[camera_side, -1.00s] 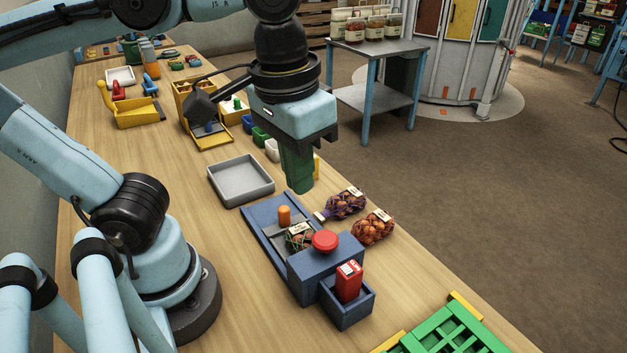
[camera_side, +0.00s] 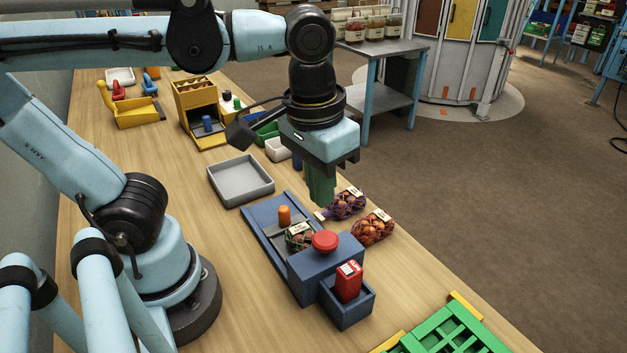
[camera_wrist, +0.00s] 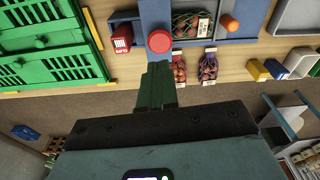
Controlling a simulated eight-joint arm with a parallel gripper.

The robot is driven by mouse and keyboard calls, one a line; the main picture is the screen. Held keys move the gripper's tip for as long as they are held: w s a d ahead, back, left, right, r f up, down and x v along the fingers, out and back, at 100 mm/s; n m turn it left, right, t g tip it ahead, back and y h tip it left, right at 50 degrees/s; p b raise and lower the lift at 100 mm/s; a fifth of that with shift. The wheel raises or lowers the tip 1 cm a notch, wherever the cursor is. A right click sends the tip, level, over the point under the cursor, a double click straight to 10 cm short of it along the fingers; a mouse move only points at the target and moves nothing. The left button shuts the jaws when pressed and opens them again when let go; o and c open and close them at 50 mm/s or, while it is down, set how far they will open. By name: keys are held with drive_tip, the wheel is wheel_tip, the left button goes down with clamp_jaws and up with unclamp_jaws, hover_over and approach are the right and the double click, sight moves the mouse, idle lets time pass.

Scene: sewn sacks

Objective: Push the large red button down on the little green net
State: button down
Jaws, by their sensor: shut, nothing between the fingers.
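The large red button (camera_side: 325,241) sits raised on top of the blue press block (camera_side: 322,262). The little green net (camera_side: 299,237) with dark red contents and a white label lies in the blue channel just behind that block, partly hidden by it. The button (camera_wrist: 159,41) and the green net (camera_wrist: 186,22) also show in the wrist view. My gripper (camera_side: 321,203) has green fingers, shut and empty, pointing down in the air above the bench, behind the button and apart from it. In the wrist view its fingertips (camera_wrist: 160,68) appear just below the button.
An orange peg (camera_side: 284,215) stands in the blue channel. A purple net (camera_side: 347,203) and an orange net (camera_side: 373,227) lie to the right. A red box (camera_side: 348,281) stands in the blue bin in front. A grey tray (camera_side: 241,181) and green crate (camera_side: 452,330) are nearby.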

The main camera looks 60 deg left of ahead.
sight(324, 237)
drive_tip(key=shift+w+f, duration=0.2)
drive_tip(key=shift+f, duration=1.55)
drive_tip(key=shift+w+f, duration=0.15)
drive_tip(key=shift+f, duration=1.55)
wheel_tip(324, 237, down, 2)
drive_tip(key=shift+f, duration=0.1)
drive_tip(key=shift+s+d+r, duration=0.1)
drive_tip(key=shift+s+r, duration=0.2)
drive_tip(key=shift+s, duration=0.5)
drive_tip(key=shift+s+r, duration=0.25)
drive_tip(key=shift+s, duration=0.5)
drive_tip(key=shift+r, duration=0.15)
wheel_tip(324, 237, up, 12)
drive_tip(key=s, duration=0.1)
drive_tip(key=shift+f, duration=0.2)
